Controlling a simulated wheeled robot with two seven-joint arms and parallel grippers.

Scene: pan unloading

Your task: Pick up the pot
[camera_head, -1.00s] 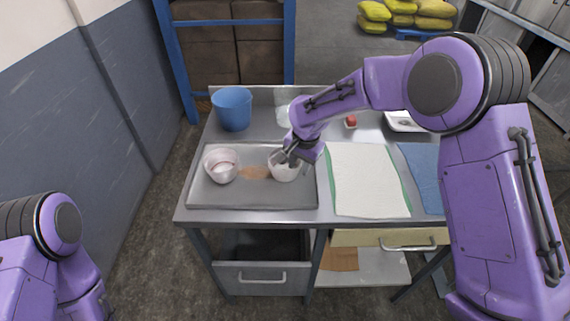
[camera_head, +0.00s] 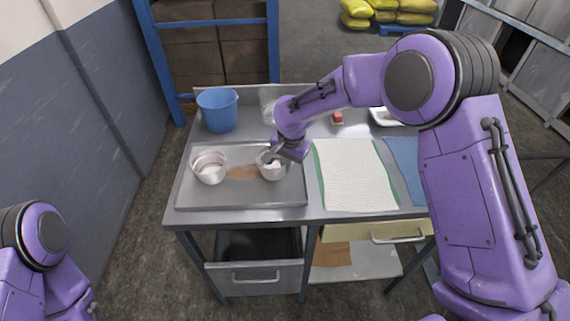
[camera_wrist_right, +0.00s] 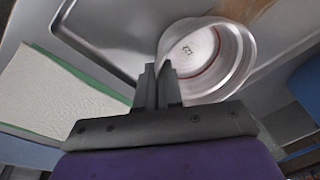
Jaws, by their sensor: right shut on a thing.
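A small whitish metal pot (camera_head: 271,171) is at the right part of the metal tray (camera_head: 240,201). In the right wrist view the same pot (camera_wrist_right: 225,60) shows as a round, open bowl shape with a thin reddish ring inside. My right gripper (camera_head: 268,156) is at the pot's rim, with its fingers (camera_wrist_right: 158,80) shut on the near edge of the wall. I cannot tell whether the pot touches the tray. A second, similar pot (camera_head: 209,168) stands upright on the tray's left part. My left gripper is out of view; only part of the left arm shows.
A brown patch (camera_head: 242,172) lies between the pots. A blue bucket (camera_head: 217,111) stands behind the tray. A white towel with green edges (camera_head: 352,178) lies right of the tray, beside a blue cloth (camera_head: 405,163). A white dish (camera_head: 386,117) is at the back right.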

